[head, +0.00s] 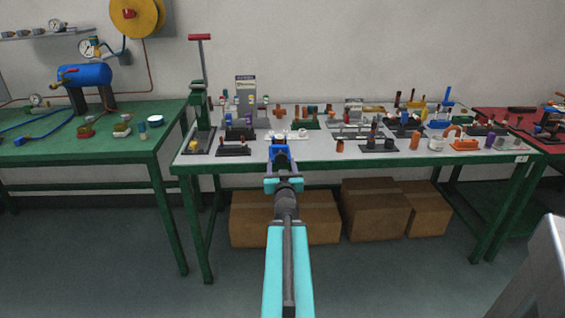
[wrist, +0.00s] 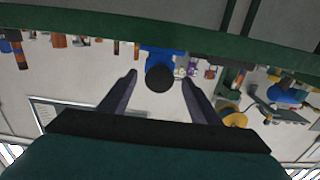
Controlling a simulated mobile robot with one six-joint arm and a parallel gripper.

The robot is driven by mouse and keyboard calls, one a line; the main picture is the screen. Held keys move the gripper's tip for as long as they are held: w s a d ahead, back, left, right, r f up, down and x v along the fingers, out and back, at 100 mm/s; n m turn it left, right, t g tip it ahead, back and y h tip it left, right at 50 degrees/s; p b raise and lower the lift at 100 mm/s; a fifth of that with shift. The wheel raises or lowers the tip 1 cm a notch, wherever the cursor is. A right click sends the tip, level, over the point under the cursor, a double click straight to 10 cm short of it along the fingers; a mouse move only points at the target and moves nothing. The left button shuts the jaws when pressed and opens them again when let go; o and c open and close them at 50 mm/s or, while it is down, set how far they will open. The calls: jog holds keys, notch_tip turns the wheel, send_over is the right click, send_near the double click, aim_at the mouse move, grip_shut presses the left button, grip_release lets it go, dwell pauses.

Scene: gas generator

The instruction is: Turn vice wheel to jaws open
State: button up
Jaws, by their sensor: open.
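The blue vice (head: 279,153) stands at the front edge of the grey-topped workbench (head: 225,165), just beyond the end of my arm in the head view. In the wrist view its blue body (wrist: 160,53) is near the top middle. A dark round wheel (wrist: 160,77) faces the camera in front of it. My gripper (wrist: 159,80) is open, with one finger on each side of the wheel and visible gaps between. It reaches the vice from the front in the head view (head: 281,168). The vice jaws are not clear in either view.
Many small parts and fixtures crowd the workbench behind and right of the vice. A green press with a red handle (head: 200,90) stands left of it. Cardboard boxes (head: 372,215) sit underneath. A green table (head: 100,152) is at left, a red one (head: 490,115) at right.

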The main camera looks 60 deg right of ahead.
aim_at(281, 160)
jog(key=shift+w+d+b, duration=0.45)
jog(key=shift+d+b, duration=0.1)
jog(key=shift+d, duration=0.05)
jog(key=shift+x, duration=1.35)
jog(key=shift+c, duration=0.4)
jog(key=c, duration=1)
jog(key=shift+d+r, duration=0.15)
jog(key=shift+d, duration=0.15)
jog(key=shift+a+f, duration=0.2)
jog(key=shift+a, duration=0.1)
